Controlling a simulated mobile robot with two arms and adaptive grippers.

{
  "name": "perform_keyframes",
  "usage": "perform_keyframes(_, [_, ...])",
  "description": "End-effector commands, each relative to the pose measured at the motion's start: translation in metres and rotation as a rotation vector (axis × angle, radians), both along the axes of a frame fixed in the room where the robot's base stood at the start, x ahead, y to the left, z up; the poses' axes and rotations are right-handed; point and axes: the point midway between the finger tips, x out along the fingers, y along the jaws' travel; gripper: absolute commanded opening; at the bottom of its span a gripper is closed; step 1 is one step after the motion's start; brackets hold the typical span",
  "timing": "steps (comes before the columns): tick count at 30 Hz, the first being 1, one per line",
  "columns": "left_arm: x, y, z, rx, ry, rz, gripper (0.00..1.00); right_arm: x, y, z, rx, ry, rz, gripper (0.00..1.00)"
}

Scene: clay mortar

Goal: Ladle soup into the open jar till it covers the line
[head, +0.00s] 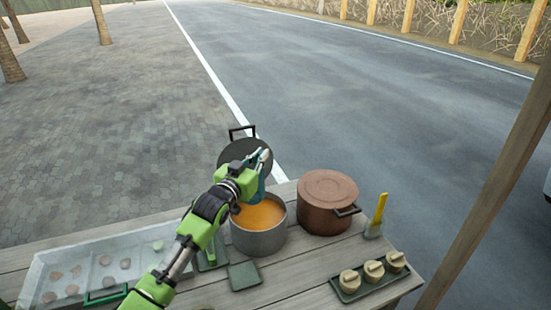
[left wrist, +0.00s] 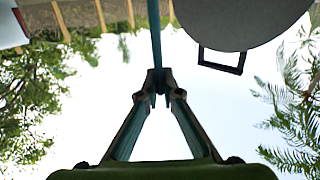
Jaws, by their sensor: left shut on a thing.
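A grey pot (head: 259,240) of orange soup (head: 260,215) stands open on the wooden table in the head view. My left gripper (head: 264,158) is above the pot's back rim. In the left wrist view the left gripper (left wrist: 158,88) is shut on a thin blue-teal handle (left wrist: 156,40), which looks like the ladle's. The ladle's bowl is not visible. I cannot make out an open jar with a line. A small clear container (head: 373,231) with a yellow-handled tool (head: 380,208) stands at the right. My right gripper is not in view.
A brown lidded pot (head: 327,212) stands close right of the soup. A dark round lid (head: 232,154) is behind it, also in the left wrist view (left wrist: 235,22). A tray (head: 345,296) of lidded pots is front right. A long tray (head: 40,272) lies left; a green square (head: 244,276) lies in front.

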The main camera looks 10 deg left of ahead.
Motion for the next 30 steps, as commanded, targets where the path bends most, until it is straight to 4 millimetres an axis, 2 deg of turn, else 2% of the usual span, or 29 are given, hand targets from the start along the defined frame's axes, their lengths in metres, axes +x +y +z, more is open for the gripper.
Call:
perform_keyframes(5, [0.000,0.006,-0.004,0.001,-0.001,0.007,0.00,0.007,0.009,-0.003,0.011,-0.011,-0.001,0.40])
perform_keyframes(14, [0.000,0.005,-0.032,0.000,0.000,0.007,0.00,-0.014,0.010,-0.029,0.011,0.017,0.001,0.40])
perform_keyframes(24, [-0.001,0.005,-0.066,0.000,0.000,0.006,0.00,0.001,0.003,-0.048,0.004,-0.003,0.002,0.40])
perform_keyframes(30, [-0.001,0.005,-0.086,0.001,-0.001,0.006,0.00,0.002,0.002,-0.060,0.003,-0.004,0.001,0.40])
